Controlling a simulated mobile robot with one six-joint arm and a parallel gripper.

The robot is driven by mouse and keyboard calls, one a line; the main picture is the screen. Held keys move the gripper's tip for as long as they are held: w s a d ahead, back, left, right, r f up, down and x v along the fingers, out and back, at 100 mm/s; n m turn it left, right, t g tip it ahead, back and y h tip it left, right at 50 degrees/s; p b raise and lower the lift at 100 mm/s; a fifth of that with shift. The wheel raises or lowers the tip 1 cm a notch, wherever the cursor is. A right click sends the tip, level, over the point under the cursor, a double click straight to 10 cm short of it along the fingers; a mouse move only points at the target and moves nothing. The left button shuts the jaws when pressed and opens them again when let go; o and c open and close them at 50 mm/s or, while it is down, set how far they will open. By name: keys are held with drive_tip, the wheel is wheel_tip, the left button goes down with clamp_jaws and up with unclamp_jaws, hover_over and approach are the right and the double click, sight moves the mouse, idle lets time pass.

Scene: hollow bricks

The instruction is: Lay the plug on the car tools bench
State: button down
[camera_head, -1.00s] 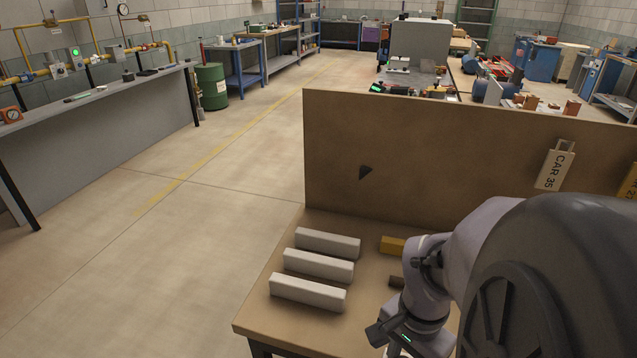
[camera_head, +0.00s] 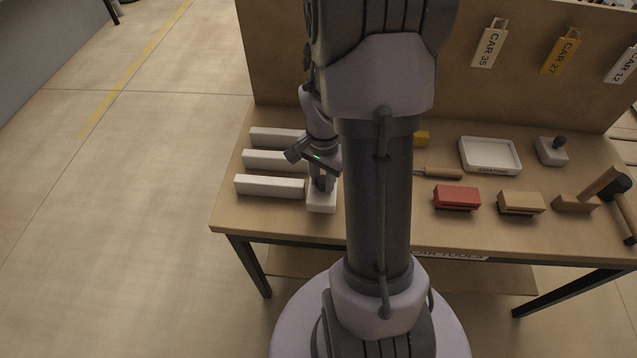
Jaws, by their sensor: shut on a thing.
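The car tools bench (camera_head: 400,233) is a tan wooden table with a tall back panel. My gripper (camera_head: 322,182) points down over its left part, just right of three long white bars. It is shut on a pale block (camera_head: 321,201), which I take to be the plug. Only part of this block shows below the fingers. It is at or just above the bench top; I cannot tell whether it touches. My arm hides the middle of the bench.
Three white bars (camera_head: 270,187) lie at the left end. To the right are a wooden-handled tool (camera_head: 442,173), a red block brush (camera_head: 457,197), a tan one (camera_head: 521,203), a white tray (camera_head: 490,170), a grey block with a knob (camera_head: 551,156) and a mallet (camera_head: 606,184). Tags hang behind.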

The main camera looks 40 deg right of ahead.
sight(321, 188)
drive_tip(key=f, duration=0.1)
drive_tip(key=f+b, duration=0.2)
drive_tip(key=f, duration=0.1)
drive_tip(key=shift+w, duration=0.3)
drive_tip(key=shift+r, duration=0.25)
drive_tip(key=shift+f, duration=0.15)
drive_tip(key=c, duration=1.1)
unclamp_jaws()
